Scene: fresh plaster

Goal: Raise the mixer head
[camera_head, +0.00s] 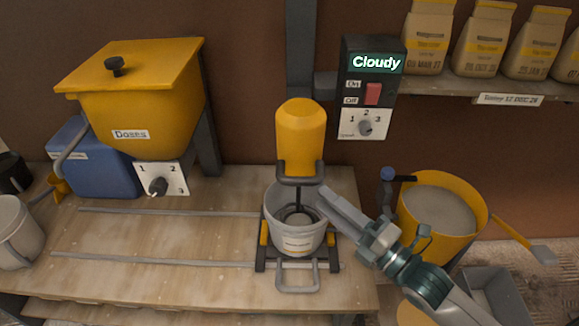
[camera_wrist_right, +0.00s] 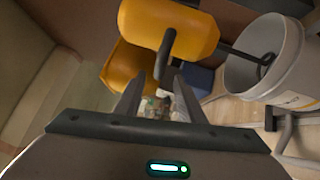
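The yellow mixer head (camera_head: 301,130) is low on its dark column, above the grey bucket (camera_head: 283,222). A dark handle bar (camera_head: 302,180) crosses its lower front, and a stirrer reaches into the bucket. My right gripper (camera_head: 324,193) is at the right end of the bar. In the wrist view the yellow head (camera_wrist_right: 195,30) and its handle bar (camera_wrist_right: 165,52) are just ahead of my fingers (camera_wrist_right: 158,82), which stand apart with the bar's near end seemingly between their tips. Contact cannot be told. My left gripper is out of view.
The control box (camera_head: 352,75) reads "Cloudy" and has a red switch and a dial. A yellow hopper (camera_head: 140,95) stands left. A yellow tub of grey material (camera_head: 440,205) is right of the bench.

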